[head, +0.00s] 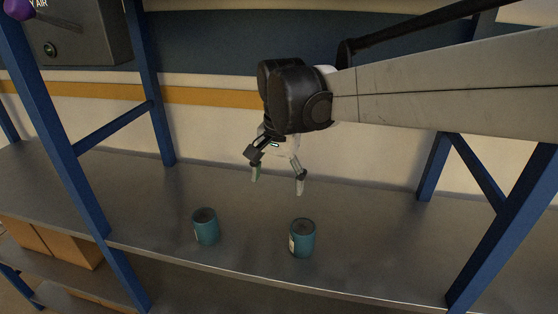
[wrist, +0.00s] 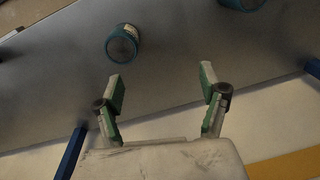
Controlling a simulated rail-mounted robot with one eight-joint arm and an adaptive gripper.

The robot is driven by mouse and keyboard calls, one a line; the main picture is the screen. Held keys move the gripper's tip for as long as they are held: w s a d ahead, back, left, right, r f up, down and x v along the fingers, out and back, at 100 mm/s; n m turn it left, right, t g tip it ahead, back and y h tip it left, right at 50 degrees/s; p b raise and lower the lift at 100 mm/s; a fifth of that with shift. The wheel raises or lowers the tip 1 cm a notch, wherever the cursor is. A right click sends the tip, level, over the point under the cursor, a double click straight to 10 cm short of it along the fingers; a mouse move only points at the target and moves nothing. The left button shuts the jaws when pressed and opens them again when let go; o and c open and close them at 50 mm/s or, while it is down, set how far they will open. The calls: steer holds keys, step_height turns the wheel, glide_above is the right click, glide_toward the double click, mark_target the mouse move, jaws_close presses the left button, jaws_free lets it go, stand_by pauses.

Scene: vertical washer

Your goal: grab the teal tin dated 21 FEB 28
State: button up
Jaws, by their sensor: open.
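Two teal tins stand upright on the grey metal shelf (head: 360,235). The left tin (head: 205,227) and the right tin (head: 302,238) each show a pale label edge, but no date can be read. My gripper (head: 278,184) is open and empty, above and behind the tins, apart from both. In the wrist view, the open fingers of my gripper (wrist: 161,82) point toward one tin (wrist: 122,45) at the upper left of centre. Another tin (wrist: 243,3) is cut off by the top edge. I cannot tell which label bears 21 FEB 28.
Blue shelf uprights (head: 65,130) stand at the left and right. Cardboard boxes (head: 50,240) sit on the lower level at left. A grey box (head: 78,32) is on the wall behind. The shelf around the tins is clear.

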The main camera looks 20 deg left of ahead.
steer(key=g+p, duration=0.1)
glide_above(202, 215)
steer(key=shift+n+h, duration=0.3)
step_height(202, 215, down, 5)
steer(key=shift+w+f, duration=0.1)
steer(key=shift+a+f, duration=0.1)
steer(key=shift+f, duration=0.15)
step_height(202, 215, down, 8)
steer(key=shift+p, duration=0.35)
steer(key=shift+d+f+p, duration=0.15)
steer(key=shift+f+p, duration=0.1)
steer(key=shift+f, duration=1.1)
steer(key=shift+d+f+p, duration=0.15)
steer(key=shift+f+p, duration=0.1)
steer(key=shift+f, duration=1.05)
steer(key=c, duration=1.3)
